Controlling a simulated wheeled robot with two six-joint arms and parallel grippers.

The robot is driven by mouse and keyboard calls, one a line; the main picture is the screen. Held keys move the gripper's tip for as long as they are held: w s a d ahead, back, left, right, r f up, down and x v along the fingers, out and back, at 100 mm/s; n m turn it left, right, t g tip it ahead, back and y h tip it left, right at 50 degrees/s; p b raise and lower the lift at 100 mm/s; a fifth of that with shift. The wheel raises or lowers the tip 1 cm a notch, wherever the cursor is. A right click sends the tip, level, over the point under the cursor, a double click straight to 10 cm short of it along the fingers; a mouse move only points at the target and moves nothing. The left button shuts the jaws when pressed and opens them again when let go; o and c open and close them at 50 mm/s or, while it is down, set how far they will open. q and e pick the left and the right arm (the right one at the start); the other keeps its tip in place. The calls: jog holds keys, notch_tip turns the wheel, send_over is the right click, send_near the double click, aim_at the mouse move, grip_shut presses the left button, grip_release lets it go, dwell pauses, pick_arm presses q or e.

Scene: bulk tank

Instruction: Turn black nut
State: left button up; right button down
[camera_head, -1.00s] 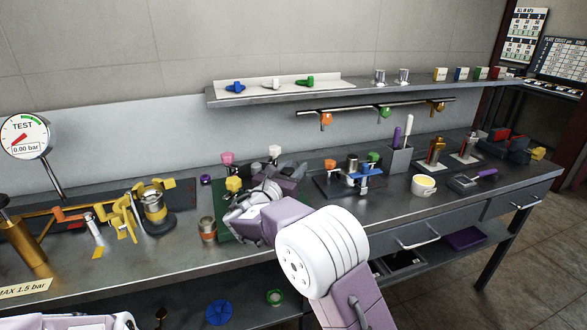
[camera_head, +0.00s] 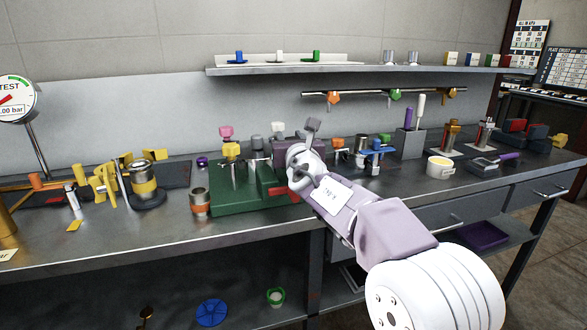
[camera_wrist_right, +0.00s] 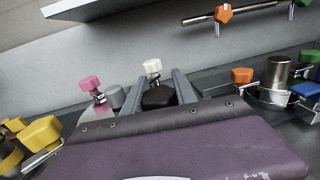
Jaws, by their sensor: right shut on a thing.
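The black nut (camera_wrist_right: 158,97) is in the right wrist view, between the two grey fingers of my right gripper (camera_wrist_right: 158,86), which is shut on it. In the head view my right gripper (camera_head: 290,146) is over the right rear part of the green fixture (camera_head: 232,199). Its purple palm hides the nut and the fingertips there. A white knob (camera_wrist_right: 152,66) stands just beyond the nut, and a grey round part (camera_wrist_right: 115,96) is to its left. My left gripper is not in view.
Close by on the fixture are a pink knob (camera_head: 226,131) and a yellow knob (camera_head: 231,149). A steel cup with an orange band (camera_head: 200,202) stands to the left. A blue-handled valve assembly (camera_head: 376,148) is to the right. The shelf (camera_head: 370,70) overhangs behind.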

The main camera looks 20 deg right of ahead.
jog(key=n+y+b, duration=0.1)
jog(key=y+b, duration=0.1)
jog(key=b, duration=0.1)
jog(key=f+n+y+b, duration=0.1)
jog(key=y+b, duration=0.1)
jog(key=b, duration=0.1)
jog(key=shift+a+f+n+b, duration=0.1)
jog(key=shift+a+n+b, duration=0.1)
jog(key=shift+n+b, duration=0.15)
jog(key=shift+s+a+r+n+g+y, duration=0.1)
jog(key=shift+a+r+n+g+y, duration=0.15)
jog(key=shift+n+y, duration=0.5)
jog(key=shift+a+r+n+g+y, duration=0.15)
jog(key=shift+n+g+y, duration=0.25)
jog(key=shift+y, duration=0.65)
jog(key=shift+s+a+r+n+g+y, duration=0.1)
jog(key=shift+a+n+g+y, duration=0.15)
jog(key=shift+n+y, duration=0.5)
pick_arm(q)
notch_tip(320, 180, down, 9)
jog(key=shift+p, duration=0.35)
pick_arm(e)
jog(key=shift+a+y, duration=0.1)
jog(key=shift+y, duration=0.55)
jog(key=shift+f+n+g, duration=0.1)
jog(key=shift+n+g, duration=0.15)
jog(key=shift+g, duration=0.05)
jog(key=c, duration=1)
grip_release()
